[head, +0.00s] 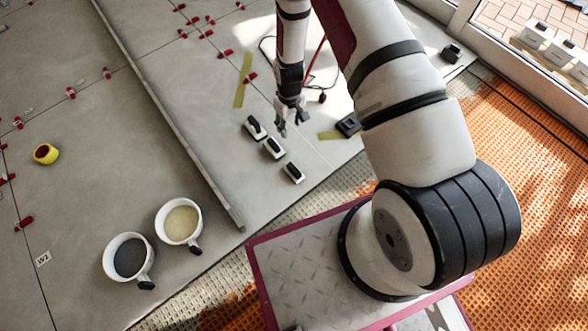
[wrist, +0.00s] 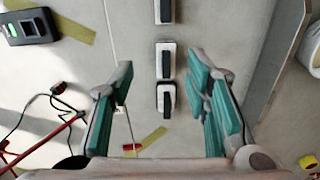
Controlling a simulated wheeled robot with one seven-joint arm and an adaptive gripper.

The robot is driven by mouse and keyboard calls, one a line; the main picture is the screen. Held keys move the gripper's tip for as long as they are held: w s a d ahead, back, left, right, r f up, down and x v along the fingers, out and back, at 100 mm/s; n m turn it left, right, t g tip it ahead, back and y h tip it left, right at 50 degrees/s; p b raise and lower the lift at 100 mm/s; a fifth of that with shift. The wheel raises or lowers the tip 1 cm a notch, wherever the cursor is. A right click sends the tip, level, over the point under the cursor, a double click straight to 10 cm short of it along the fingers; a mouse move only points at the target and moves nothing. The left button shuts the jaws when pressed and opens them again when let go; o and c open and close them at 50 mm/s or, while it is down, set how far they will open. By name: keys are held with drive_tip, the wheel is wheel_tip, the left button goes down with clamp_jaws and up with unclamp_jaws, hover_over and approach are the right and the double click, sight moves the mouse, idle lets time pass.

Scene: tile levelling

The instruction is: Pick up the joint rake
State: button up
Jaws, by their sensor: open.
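My gripper (head: 291,122) is open and points down over the grey tiled floor. In the wrist view its teal-padded fingers (wrist: 161,72) stand apart with nothing held. Between and beyond them lie three small white-and-black blocks in a row: one (wrist: 166,98) between the fingers, one (wrist: 166,60) close by, one (wrist: 165,10) at the top edge. In the head view they are beside the gripper (head: 255,127) (head: 274,147) (head: 293,172). Thin red rods (wrist: 40,140) with a black round end (wrist: 58,88) lie at left. I cannot tell which thing is the joint rake.
A black device (head: 348,125) rests on yellow tape to the gripper's right. A long grey straightedge (head: 170,115), two white buckets (head: 129,257) (head: 179,222), a yellow roll (head: 46,154) and several red wedges are on the tiles. Orange matting (head: 510,160) lies at right.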

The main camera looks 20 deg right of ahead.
drive_tip(key=s+f, duration=0.5)
drive_tip(key=f, duration=0.6)
drive_tip(key=b, duration=0.3)
hover_over(295, 169)
wheel_tip(295, 169, down, 8)
drive_tip(key=shift+w+f, duration=0.15)
drive_tip(key=shift+a+f+b, duration=0.1)
drive_tip(key=shift+f+b, duration=1.25)
drive_tip(key=shift+f, duration=1.5)
clamp_jaws()
